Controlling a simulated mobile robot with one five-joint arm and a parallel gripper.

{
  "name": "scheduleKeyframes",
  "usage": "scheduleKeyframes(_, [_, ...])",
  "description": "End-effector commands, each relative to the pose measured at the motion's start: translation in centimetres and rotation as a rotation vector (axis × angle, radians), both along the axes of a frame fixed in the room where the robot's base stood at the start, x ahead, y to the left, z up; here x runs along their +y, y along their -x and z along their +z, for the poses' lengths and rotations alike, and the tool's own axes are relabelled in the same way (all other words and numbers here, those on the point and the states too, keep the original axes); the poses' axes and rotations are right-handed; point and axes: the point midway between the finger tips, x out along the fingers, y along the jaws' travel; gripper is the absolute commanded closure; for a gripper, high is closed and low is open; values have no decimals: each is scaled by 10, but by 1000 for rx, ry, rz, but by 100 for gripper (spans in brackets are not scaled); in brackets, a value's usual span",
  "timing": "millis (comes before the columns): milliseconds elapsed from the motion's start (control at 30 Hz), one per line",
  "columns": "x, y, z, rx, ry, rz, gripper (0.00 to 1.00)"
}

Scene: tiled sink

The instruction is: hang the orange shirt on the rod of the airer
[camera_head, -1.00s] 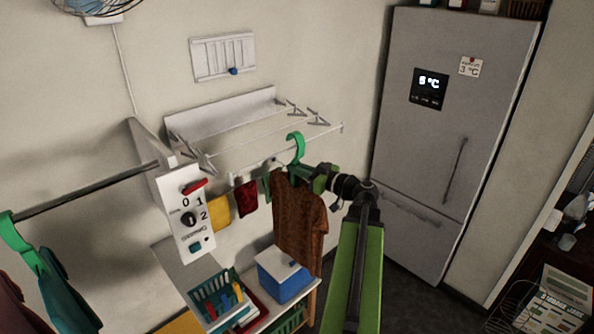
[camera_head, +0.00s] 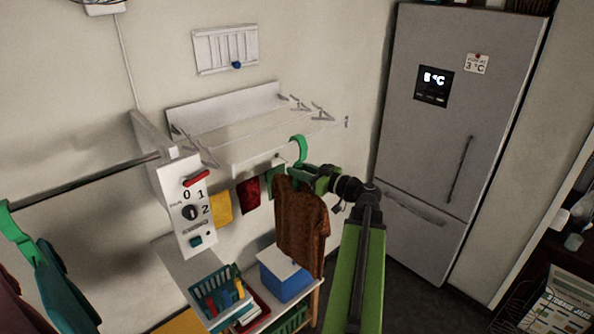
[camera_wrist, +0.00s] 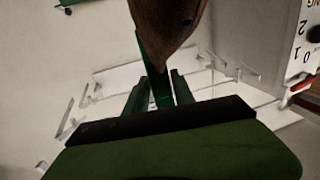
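The orange shirt (camera_head: 302,225), rust-brown in this light, hangs on a green hanger (camera_head: 299,150) with its hook up. My gripper (camera_head: 312,178) is shut on the hanger just below the hook. In the wrist view the fingers (camera_wrist: 162,92) close around the green hanger, with part of the shirt (camera_wrist: 168,28) beyond. The white wall airer (camera_head: 225,107) has thin rods on folding arms. In the head view the hook overlaps the airer's front edge near its right half. I cannot tell whether it touches a rod.
A white control panel (camera_head: 187,212) stands left of the airer. Small yellow (camera_head: 221,208), red and green cloths hang below the airer. A blue-and-white box (camera_head: 284,277) and a teal basket (camera_head: 218,290) sit beneath. A grey fridge (camera_head: 455,140) stands at right. Clothes hang on a dark rail (camera_head: 85,185) at left.

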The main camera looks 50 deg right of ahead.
Motion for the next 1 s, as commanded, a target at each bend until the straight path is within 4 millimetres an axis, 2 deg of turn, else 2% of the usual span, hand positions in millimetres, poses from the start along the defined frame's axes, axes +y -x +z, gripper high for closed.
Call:
scheduleKeyframes(267, [1,-1,0,1,0,2,68])
scheduleKeyframes(433, [-1,16,0,1,0,-1,68])
scheduleKeyframes(800, [-14,116,2,0,0,-3,68])
scheduleKeyframes(1000, [-20,157,3,0,0,1,68])
